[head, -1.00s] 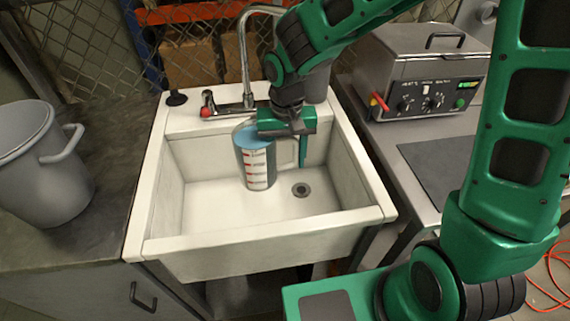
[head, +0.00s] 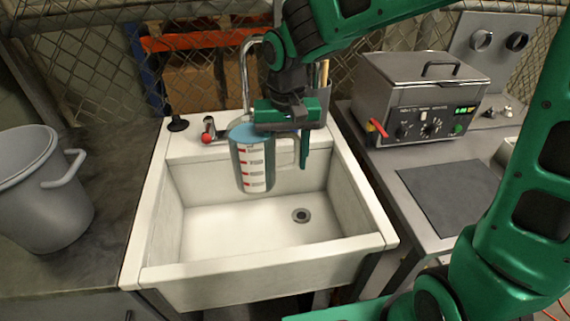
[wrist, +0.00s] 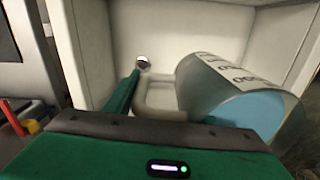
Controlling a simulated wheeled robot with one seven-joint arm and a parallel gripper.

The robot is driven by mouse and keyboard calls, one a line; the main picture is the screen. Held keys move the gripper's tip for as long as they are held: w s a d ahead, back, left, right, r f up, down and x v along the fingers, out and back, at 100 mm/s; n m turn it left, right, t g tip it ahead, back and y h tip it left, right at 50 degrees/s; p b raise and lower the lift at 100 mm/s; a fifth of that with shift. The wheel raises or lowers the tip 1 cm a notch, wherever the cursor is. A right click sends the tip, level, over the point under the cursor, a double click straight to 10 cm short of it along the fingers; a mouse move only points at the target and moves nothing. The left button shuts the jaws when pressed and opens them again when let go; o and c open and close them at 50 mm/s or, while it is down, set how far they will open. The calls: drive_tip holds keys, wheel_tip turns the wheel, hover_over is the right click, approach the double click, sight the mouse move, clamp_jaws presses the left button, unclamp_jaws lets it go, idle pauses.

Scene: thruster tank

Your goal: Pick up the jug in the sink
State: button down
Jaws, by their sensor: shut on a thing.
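The jug (head: 253,165) is a clear measuring jug with a white scale strip, red marks and a blue top. In the head view it hangs upright above the floor of the white sink (head: 255,262), near the back wall. My gripper (head: 299,150) is at the jug's right side, shut on its pale handle (head: 286,152). One green finger shows right of the handle; the other is hidden. In the wrist view the jug (wrist: 225,95) lies right of the green finger (wrist: 122,97), with the handle (wrist: 150,97) beside that finger.
The faucet (head: 246,75) and its red-tipped lever (head: 208,132) stand behind the jug. A grey pot (head: 40,200) stands on the left counter. A steel heated bath (head: 420,95) and a dark mat (head: 447,190) are on the right counter. The sink floor is clear.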

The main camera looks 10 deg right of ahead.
drive_tip(key=shift+r, duration=1.05)
drive_tip(key=shift+r, duration=0.15)
